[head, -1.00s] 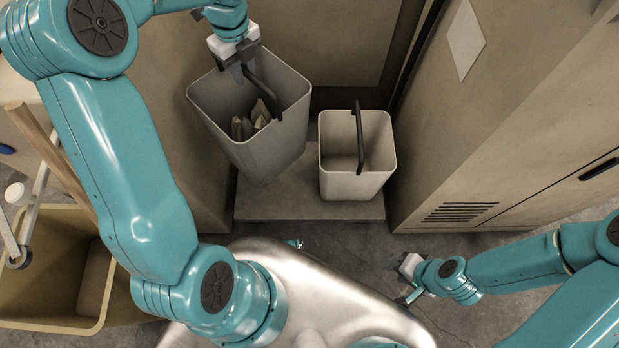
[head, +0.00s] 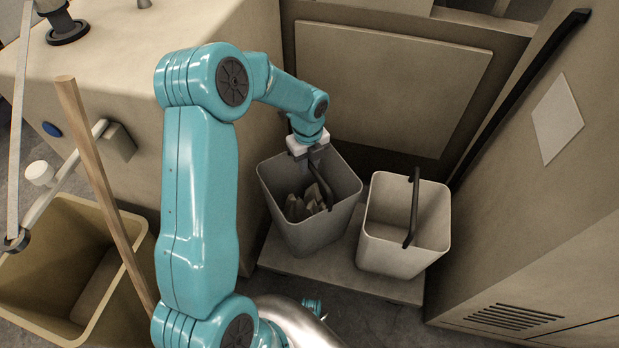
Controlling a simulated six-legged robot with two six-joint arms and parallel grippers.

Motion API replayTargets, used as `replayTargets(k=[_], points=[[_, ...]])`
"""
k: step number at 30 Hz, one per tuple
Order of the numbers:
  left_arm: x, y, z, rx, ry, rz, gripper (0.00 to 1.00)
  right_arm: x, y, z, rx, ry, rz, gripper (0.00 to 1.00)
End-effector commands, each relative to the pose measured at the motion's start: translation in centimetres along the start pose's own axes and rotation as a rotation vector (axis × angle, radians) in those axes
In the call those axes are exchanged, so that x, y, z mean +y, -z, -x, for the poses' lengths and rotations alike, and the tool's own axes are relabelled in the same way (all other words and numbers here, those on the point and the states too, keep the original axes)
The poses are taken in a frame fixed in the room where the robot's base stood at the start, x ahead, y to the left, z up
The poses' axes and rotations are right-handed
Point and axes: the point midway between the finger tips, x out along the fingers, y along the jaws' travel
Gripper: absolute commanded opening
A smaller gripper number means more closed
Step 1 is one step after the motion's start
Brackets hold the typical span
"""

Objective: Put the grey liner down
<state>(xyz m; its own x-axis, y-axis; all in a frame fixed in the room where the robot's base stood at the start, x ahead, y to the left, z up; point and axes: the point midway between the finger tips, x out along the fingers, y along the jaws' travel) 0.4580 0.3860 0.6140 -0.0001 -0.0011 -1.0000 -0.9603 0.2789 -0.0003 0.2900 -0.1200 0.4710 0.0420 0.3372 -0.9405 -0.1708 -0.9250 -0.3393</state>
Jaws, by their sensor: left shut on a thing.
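The grey liner (head: 308,232) is an open-topped bin with a dark handle and several pale scraps inside. My left gripper (head: 316,160) is shut on its dark handle (head: 322,186) at the back rim. The liner is over the left part of a low beige platform (head: 345,272), slightly tilted in the picture. I cannot tell whether its base touches the platform. A cream liner (head: 400,243) with a dark handle stands on the right part of the platform, close beside it. My right gripper is out of view.
A beige machine body (head: 215,80) rises on the left and a panel (head: 385,90) behind. A tall cabinet (head: 540,220) stands close on the right. A tan bin (head: 40,290) with a wooden pole (head: 95,180) is at lower left.

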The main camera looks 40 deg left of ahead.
Motion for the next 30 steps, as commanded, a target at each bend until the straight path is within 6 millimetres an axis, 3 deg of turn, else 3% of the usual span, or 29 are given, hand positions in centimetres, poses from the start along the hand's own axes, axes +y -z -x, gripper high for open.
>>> replayTargets(k=[5, 12, 22, 23, 24, 30], points=[[-0.1, -0.1, -1.4, -0.001, 0.001, 0.002, 0.0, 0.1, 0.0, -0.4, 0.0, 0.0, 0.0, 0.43], [-0.1, -0.1, -5.0, 0.001, 0.0, 0.001, 0.0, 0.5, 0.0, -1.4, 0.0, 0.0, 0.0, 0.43], [-0.1, -0.1, -5.3, -0.001, 0.001, 0.001, 0.0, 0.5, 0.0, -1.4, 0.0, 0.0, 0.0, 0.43], [-0.1, -0.1, -5.3, 0.0, 0.0, 0.001, 0.31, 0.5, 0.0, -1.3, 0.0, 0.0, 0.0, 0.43], [-0.1, -0.1, -5.3, 0.0, 0.0, 0.001, 0.44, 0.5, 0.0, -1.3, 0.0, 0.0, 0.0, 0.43], [-0.1, -0.1, -5.3, 0.0, 0.0, 0.001, 0.47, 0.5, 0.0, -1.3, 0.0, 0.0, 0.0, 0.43]])
